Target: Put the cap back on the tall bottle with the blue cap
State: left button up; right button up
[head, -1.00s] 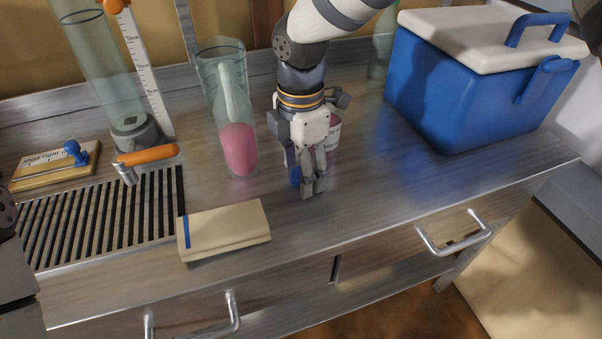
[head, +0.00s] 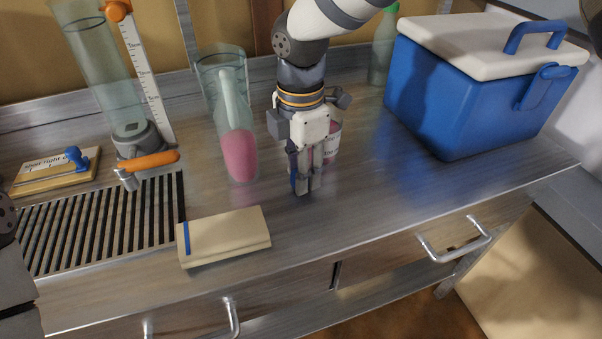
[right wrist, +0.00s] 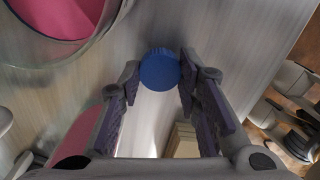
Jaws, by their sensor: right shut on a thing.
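The blue cap (right wrist: 160,70) sits between the fingertips of my right gripper (right wrist: 155,78) in the right wrist view. In the head view my right gripper (head: 303,190) points down low over the counter, shut on the cap, with a strip of blue (head: 293,183) at its left finger. A tall clear bottle (head: 238,150) with pink contents and a narrow neck stands left of the gripper; no cap shows on it. My left gripper cannot be made out; only grey parts of mine show at the left edge.
A labelled jar (head: 332,143) with pink contents is partly hidden behind my right gripper. A clear glass (head: 215,68) stands behind the bottle. The counter right of my gripper is clear.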

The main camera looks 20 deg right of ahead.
pick_arm(q)
jog(key=shift+t, duration=0.7)
jog(key=shift+w+r+p, duration=1.1)
jog(key=shift+w+r, duration=0.45)
jog(key=shift+w, duration=0.1)
pick_arm(e)
jog(key=s+a+r, duration=0.5)
jog(key=s+r, duration=0.6)
jog(key=s, duration=0.2)
jog(key=shift+r, duration=0.4)
pick_arm(q)
jog(key=shift+o, duration=0.2)
